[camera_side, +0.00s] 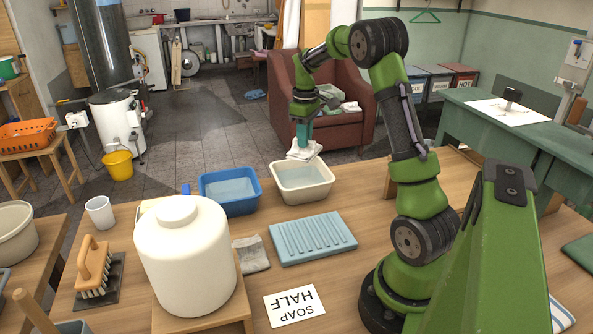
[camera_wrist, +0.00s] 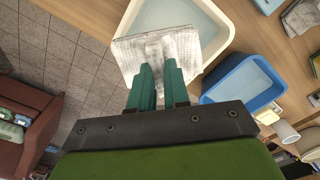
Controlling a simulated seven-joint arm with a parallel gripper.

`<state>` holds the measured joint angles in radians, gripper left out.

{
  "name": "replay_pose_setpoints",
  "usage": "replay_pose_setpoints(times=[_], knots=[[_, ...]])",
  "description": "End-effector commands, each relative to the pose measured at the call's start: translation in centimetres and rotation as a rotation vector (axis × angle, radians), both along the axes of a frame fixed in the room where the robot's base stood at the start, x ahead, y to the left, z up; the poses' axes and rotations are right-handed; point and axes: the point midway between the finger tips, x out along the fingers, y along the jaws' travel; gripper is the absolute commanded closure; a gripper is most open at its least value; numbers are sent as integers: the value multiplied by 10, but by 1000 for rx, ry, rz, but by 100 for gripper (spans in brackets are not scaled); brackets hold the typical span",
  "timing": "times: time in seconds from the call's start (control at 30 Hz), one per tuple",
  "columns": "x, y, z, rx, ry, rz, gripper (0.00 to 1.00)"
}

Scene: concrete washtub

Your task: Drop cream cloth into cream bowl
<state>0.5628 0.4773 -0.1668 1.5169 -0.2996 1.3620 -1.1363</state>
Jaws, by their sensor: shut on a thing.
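The cream cloth (camera_side: 304,149) hangs from my gripper (camera_side: 303,137), which is shut on it. In the wrist view the cloth (camera_wrist: 130,50) is bunched between the teal fingertips of my gripper (camera_wrist: 158,70). The cream bowl (camera_side: 303,192) is a rectangular basin with pale water in it, standing on the wooden table. The cloth is over the far part of the bowl in the side view. In the wrist view the bowl (camera_wrist: 228,22) lies beyond the fingertips, and the cloth overlaps its near left edge. I cannot tell the exact height of the cloth above the rim.
A blue basin (camera_side: 230,208) with water stands left of the cream bowl. A light blue ribbed board (camera_side: 312,238) lies in front, with a grey cloth (camera_side: 251,255) beside it. A large white jar (camera_side: 185,255) stands at the front left. A red armchair (camera_side: 335,129) is behind the table.

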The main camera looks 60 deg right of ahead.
Motion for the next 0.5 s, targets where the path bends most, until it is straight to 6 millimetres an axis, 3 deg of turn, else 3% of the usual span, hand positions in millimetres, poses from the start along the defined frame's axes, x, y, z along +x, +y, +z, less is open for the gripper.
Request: replay_pose_setpoints(times=[0.3, 0.5], knots=[[0, 1, -37, 1, 2, -2, 100], [0, 1, -49, 1, 1, -4, 100]])
